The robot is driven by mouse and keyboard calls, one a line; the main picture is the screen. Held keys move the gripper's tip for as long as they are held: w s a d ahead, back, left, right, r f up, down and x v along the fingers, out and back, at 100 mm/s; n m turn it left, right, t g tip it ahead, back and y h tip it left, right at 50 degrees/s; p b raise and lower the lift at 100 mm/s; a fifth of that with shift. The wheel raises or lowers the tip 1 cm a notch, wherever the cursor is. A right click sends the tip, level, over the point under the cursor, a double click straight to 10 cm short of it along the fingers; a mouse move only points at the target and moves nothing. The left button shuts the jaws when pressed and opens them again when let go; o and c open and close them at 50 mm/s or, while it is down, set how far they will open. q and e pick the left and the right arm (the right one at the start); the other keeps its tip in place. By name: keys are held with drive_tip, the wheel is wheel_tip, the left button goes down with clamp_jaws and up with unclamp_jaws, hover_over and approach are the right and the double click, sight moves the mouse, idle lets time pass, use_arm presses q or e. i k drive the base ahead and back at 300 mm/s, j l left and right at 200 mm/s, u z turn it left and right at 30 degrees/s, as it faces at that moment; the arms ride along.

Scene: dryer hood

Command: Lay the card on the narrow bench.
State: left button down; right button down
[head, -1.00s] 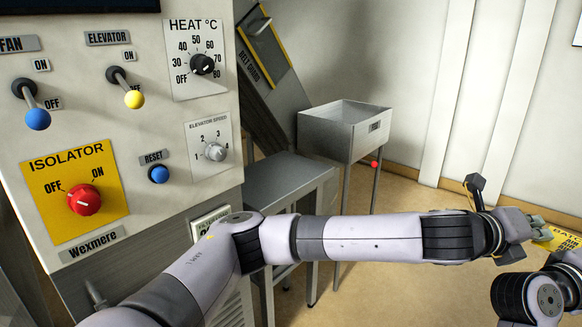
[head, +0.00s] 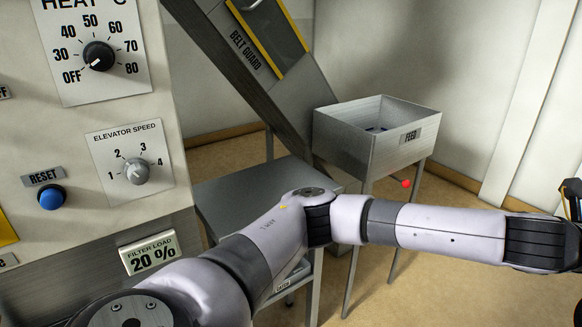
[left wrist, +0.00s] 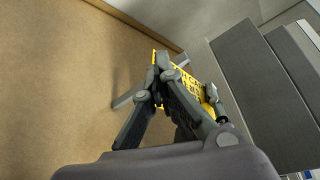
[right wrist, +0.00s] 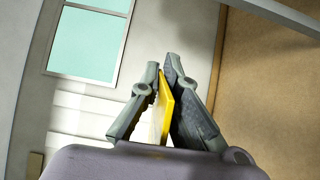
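The yellow card (left wrist: 195,82) with dark print shows in the left wrist view at my left gripper (left wrist: 162,62), whose fingertips are together on it. In the right wrist view the card (right wrist: 164,105) stands nearly edge-on between the fingers of my right gripper (right wrist: 163,66), which are drawn close around it. The narrow bench (head: 235,198) has a bare grey metal top beside the control cabinet. My left arm hides part of its front.
The control cabinet (head: 85,215) with dials stands at left. A metal feed bin (head: 365,150) on legs stands behind the bench, with a red ball (head: 406,183) near its lower front. The sloping belt guard (head: 245,55) rises behind. Floor is open at right.

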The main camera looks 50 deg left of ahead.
sight(273, 201)
drive_tip(key=i+u, duration=0.1)
drive_tip(key=i, duration=0.4)
drive_tip(key=i+l+u, duration=0.15)
drive_tip(key=i, duration=0.35)
drive_tip(key=u, duration=2.65)
drive_tip(key=l, duration=0.1)
